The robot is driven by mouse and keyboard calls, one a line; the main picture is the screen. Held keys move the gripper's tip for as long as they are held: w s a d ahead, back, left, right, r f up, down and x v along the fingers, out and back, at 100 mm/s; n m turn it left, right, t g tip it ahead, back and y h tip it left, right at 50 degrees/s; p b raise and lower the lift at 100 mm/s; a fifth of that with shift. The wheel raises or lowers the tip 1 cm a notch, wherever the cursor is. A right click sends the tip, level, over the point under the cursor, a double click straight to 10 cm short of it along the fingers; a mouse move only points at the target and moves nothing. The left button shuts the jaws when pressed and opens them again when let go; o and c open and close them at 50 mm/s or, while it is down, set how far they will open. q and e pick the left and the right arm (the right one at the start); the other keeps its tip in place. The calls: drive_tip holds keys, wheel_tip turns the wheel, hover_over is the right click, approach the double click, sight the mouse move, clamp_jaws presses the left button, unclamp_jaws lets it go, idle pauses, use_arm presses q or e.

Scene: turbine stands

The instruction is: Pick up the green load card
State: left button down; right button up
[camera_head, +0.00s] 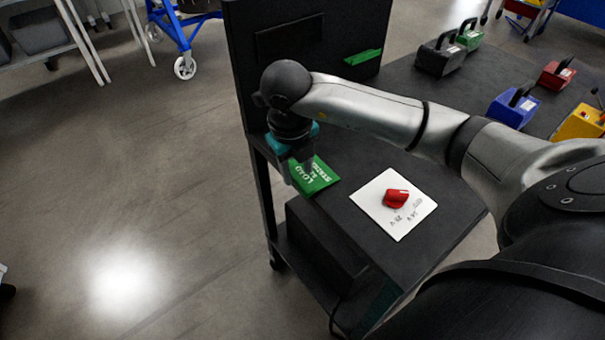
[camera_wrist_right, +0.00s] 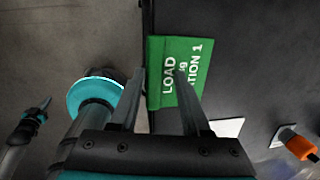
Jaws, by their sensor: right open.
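The green load card (camera_head: 318,178) lies at the left edge of the dark cart top, with white lettering reading LOAD and STATION 1. It also shows in the right wrist view (camera_wrist_right: 192,52). My right gripper (camera_head: 298,176) is over the card's left part, and its wrist hides some of the card. In the right wrist view the two fingers are apart and empty (camera_wrist_right: 158,78). The card's left edge appears between the fingertips, and the right finger overlaps the lettering. I cannot tell the height between fingers and card. My left gripper is not clearly seen.
A white sheet (camera_head: 376,214) with a red object (camera_head: 396,198) lies right of the card. A dark upright panel (camera_head: 290,35) stands behind, with a green piece (camera_head: 362,57) near its foot. Blue (camera_head: 512,110) and red (camera_head: 556,75) boxes stand at the right. Floor is open at left.

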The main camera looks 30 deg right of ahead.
drive_tip(key=shift+s+f, duration=0.1)
drive_tip(key=shift+f, duration=0.05)
clamp_jaws()
drive_tip(key=shift+s+f, duration=0.1)
drive_tip(key=shift+d, duration=0.1)
